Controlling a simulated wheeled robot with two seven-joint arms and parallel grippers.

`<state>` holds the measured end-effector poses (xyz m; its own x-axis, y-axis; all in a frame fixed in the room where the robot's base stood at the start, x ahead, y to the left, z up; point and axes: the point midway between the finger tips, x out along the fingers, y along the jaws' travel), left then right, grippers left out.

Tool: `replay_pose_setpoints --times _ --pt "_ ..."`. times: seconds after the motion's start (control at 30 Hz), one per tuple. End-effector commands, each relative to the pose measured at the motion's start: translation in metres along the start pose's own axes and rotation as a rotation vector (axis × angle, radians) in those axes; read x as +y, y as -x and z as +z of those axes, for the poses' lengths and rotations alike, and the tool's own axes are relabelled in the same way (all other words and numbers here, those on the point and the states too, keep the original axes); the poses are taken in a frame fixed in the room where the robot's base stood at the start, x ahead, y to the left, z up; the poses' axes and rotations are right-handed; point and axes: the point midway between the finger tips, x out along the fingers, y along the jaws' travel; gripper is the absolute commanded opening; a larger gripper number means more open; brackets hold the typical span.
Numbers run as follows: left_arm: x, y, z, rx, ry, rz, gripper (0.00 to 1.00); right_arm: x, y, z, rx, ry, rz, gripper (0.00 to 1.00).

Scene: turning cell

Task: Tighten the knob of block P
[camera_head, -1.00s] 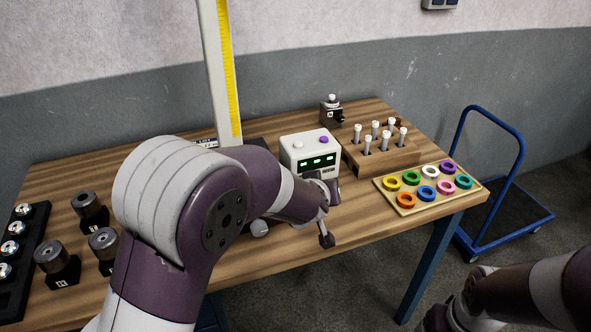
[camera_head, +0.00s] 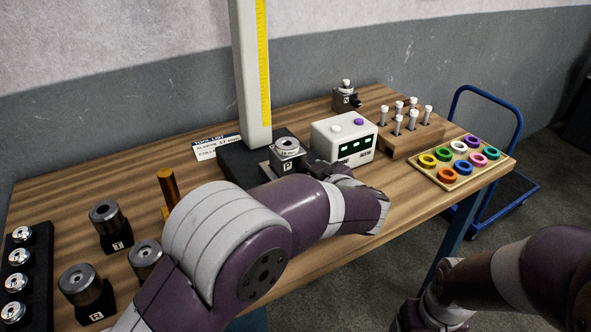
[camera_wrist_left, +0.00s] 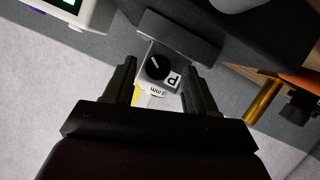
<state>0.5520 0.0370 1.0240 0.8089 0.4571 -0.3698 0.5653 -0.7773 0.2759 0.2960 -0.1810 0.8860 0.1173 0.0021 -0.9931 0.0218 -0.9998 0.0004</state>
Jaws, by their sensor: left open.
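Block P (camera_head: 284,158) is a grey block with a round metal top and a "P" label, at the black base of the tall column. In the left wrist view block P (camera_wrist_left: 172,81) shows its black knob (camera_wrist_left: 157,67) with a white mark. My left gripper (camera_head: 318,169) is beside block P on its right, partly hidden by my wrist. In the left wrist view its open fingers (camera_wrist_left: 160,80) point at the block, one on each side of the knob, with gaps visible. My right gripper (camera_head: 408,318) is low at the bottom edge, dark and partly cut off.
The white column (camera_head: 250,75) with a yellow scale rises behind block P from its black base (camera_head: 238,163). A white box with green displays (camera_head: 343,139) stands close to the right. A brass cylinder (camera_head: 168,190) and labelled blocks (camera_head: 108,222) are left. A ring tray (camera_head: 440,184) is far right.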

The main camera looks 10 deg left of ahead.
Motion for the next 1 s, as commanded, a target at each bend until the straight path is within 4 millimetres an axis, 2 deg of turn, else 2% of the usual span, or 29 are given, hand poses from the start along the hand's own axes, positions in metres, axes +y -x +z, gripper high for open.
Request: replay_pose_setpoints --times 0.23,0.47,0.63,0.67,0.87,1.0 --pt "0.003 -0.01 0.002 0.0 -0.003 0.0 0.57 -0.005 -0.01 -0.011 -0.002 -0.001 -0.003 0.81" --pt "0.002 -0.007 0.0 0.002 -0.001 0.001 0.57 -0.005 -0.008 -0.009 0.001 -0.002 -0.002 0.81" --pt "0.002 -0.007 0.001 0.002 -0.002 0.001 0.04 -0.005 -0.008 -0.01 0.001 -0.001 -0.003 0.81" --pt "0.002 -0.007 0.001 0.002 -0.002 0.001 0.0 -0.005 -0.008 -0.01 0.001 -0.001 -0.003 0.81" --pt "0.003 -0.006 -0.002 0.002 -0.012 -0.003 0.0 -0.005 -0.001 -0.01 0.001 -0.002 -0.003 0.81" --pt "0.005 -0.004 -0.007 0.001 -0.052 -0.019 0.01 -0.005 0.022 -0.013 0.001 -0.002 -0.003 0.81"
